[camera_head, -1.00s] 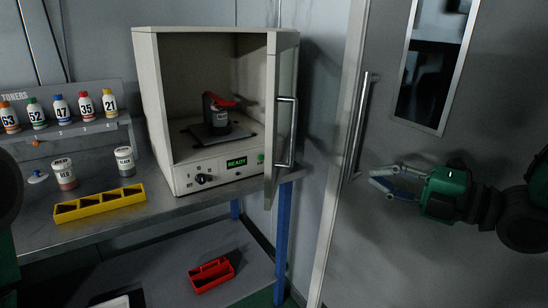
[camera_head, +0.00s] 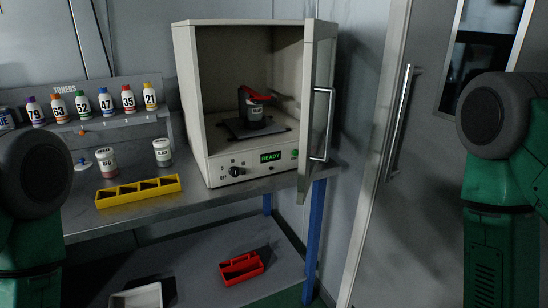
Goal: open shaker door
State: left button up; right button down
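The shaker (camera_head: 190,110) is a beige box on the metal bench. Its glass door (camera_head: 318,100) is hinged at the right and stands swung open toward me, with a vertical metal handle (camera_head: 330,125) on it. Inside, a dark container with a red clamp (camera_head: 255,95) sits on a dark platform. The green display (camera_head: 271,156) reads READY. Green and black parts of my arms show at the left and right edges. Neither gripper is in the frame.
A yellow tray (camera_head: 138,192) and two small jars stand on the bench left of the shaker. Numbered toner bottles (camera_head: 83,106) line a rack behind. A red tray (camera_head: 241,268) lies on the lower shelf. A grey door with a long handle (camera_head: 402,122) is at the right.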

aim_at(317, 91)
jog(key=j+z, duration=0.1)
jog(key=j, duration=1.5)
